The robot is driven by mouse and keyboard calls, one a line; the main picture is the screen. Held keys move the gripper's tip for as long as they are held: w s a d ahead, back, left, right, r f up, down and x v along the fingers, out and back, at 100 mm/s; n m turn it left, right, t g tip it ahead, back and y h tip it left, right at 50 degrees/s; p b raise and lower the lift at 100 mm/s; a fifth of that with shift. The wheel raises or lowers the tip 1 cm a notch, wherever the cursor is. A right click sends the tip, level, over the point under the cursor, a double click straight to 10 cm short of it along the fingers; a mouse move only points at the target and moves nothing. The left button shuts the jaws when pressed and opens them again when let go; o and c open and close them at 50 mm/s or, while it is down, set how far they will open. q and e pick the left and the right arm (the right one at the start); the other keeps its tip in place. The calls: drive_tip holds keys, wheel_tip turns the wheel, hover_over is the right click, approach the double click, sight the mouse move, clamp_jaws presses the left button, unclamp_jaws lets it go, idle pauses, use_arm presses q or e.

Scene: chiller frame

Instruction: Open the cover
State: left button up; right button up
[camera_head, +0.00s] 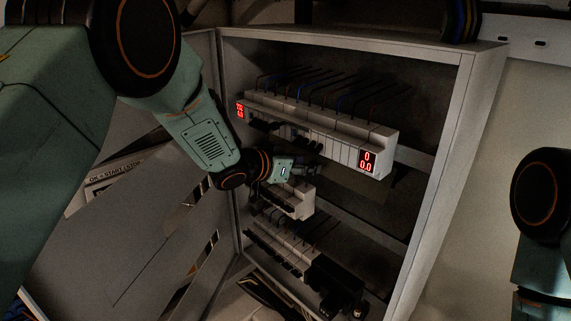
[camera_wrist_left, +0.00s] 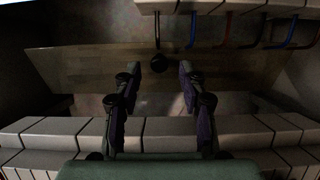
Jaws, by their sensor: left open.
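A grey metal cabinet (camera_head: 485,110) stands open, with its large door (camera_head: 110,245) swung out to the left. In the left wrist view a flat brownish, see-through-looking panel (camera_wrist_left: 75,68), which may be the cover, lies across the space between two rows of modules. A small dark round knob (camera_wrist_left: 158,78) is on it, close by the fingertips; I cannot tell whether they touch it. My left gripper (camera_wrist_left: 173,66) is open, its two fingers pointing at the panel. In the head view the left gripper (camera_head: 306,163) reaches inside the cabinet, dark and partly hidden. My right gripper is not in view.
An upper row of white modules (camera_head: 325,128) carries red displays and thin wires just above my left gripper. Lower breaker rows (camera_head: 275,250) and a black block (camera_head: 335,283) sit below. The cabinet's side wall bounds the right.

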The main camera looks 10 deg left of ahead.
sight(306, 186)
use_arm(q)
drive_tip(key=v, duration=1)
drive_tip(key=shift+s+r, duration=0.15)
drive_tip(key=shift+c, duration=0.4)
